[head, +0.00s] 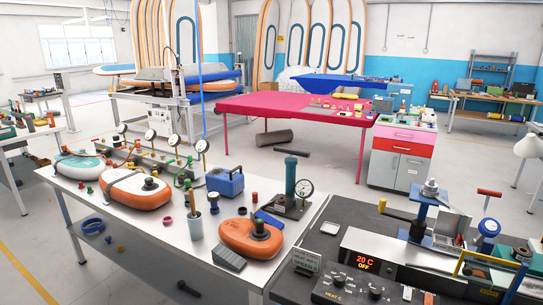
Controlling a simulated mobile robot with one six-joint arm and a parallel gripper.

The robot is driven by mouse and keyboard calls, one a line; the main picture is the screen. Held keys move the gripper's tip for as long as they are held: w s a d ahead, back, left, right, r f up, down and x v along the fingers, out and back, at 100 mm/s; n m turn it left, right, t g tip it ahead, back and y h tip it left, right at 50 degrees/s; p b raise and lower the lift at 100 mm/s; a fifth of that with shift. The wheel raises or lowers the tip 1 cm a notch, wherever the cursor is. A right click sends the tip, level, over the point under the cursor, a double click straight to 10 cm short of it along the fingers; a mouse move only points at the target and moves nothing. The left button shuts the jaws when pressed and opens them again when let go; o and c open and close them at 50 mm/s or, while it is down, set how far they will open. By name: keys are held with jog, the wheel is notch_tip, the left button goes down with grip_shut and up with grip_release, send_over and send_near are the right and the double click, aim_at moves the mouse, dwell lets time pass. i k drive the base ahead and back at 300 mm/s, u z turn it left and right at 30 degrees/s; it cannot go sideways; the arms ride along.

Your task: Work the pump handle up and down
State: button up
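A teal upright pump cylinder (290,178) stands on a dark base plate (286,208) on the white table. A dark crossbar handle (291,152) lies across its top and looks to be low, close to the cylinder. A round white-faced gauge (304,188) stands at its right side. An orange inflatable piece (243,238) with a dark round fitting (260,229) on top lies in front of the pump, to the left. Whether a hose links them is too small to tell. My gripper is not in this view.
A cup of tools (196,228), a blue box-shaped unit (225,182) and a grey wedge (229,257) stand left of the pump. A dark bench with a heater panel (370,262) and a blue press (420,215) fills the right foreground. Open floor lies behind the pump.

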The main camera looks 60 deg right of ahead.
aim_at(292, 152)
jog(key=u, duration=0.35)
jog(key=k, duration=1.2)
jog(key=z, duration=0.8)
jog(key=i, duration=1)
jog(key=u, duration=0.15)
